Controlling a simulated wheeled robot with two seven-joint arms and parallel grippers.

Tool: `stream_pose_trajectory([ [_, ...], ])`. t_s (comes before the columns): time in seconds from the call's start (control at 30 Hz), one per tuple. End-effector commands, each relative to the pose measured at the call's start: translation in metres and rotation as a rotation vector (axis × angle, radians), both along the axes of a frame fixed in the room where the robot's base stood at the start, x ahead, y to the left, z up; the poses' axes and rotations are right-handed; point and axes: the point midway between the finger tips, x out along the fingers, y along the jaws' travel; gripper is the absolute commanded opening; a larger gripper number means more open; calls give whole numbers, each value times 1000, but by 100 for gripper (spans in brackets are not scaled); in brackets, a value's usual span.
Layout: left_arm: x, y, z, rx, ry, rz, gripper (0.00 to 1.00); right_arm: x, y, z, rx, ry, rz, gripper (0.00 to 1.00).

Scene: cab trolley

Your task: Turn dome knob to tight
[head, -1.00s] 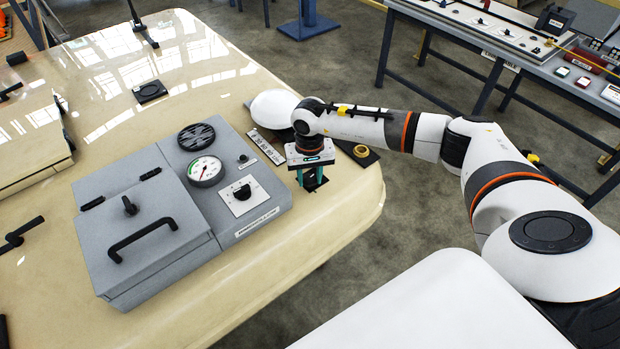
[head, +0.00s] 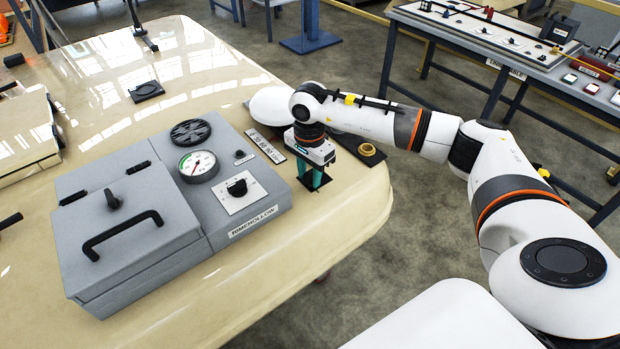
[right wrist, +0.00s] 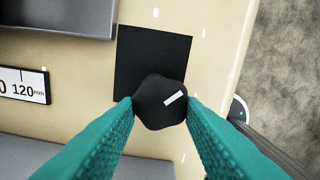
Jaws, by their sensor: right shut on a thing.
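The dome knob (right wrist: 160,104) is a black, rounded, many-sided knob in the right wrist view. A short white mark on its top points right and slightly up. My right gripper (right wrist: 160,106) has its two teal fingers shut on the knob's left and right sides. In the head view my right gripper (head: 314,182) points down near the table's right edge, and the knob is hidden between its fingers. A white dome (head: 268,104) sits just behind the gripper, partly covered by my arm. My left gripper is not in view.
A black square plate (right wrist: 150,48) lies under the knob. A scale strip (head: 266,146) and a grey case (head: 130,235) with gauge, dial and handle stand left of the gripper. A brass ring (head: 367,150) lies to the right. The table's edge is close.

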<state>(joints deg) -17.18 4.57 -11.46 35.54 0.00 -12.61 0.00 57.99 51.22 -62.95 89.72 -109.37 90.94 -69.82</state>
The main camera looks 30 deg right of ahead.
Motion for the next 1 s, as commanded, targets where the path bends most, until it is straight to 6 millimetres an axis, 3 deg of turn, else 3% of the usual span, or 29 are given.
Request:
stream_pose_trajectory([
  [0.6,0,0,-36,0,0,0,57,5,-2,0,-1,-6,-560,13],
  [1.0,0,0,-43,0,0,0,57,6,-2,2,0,-6,-764,13],
])
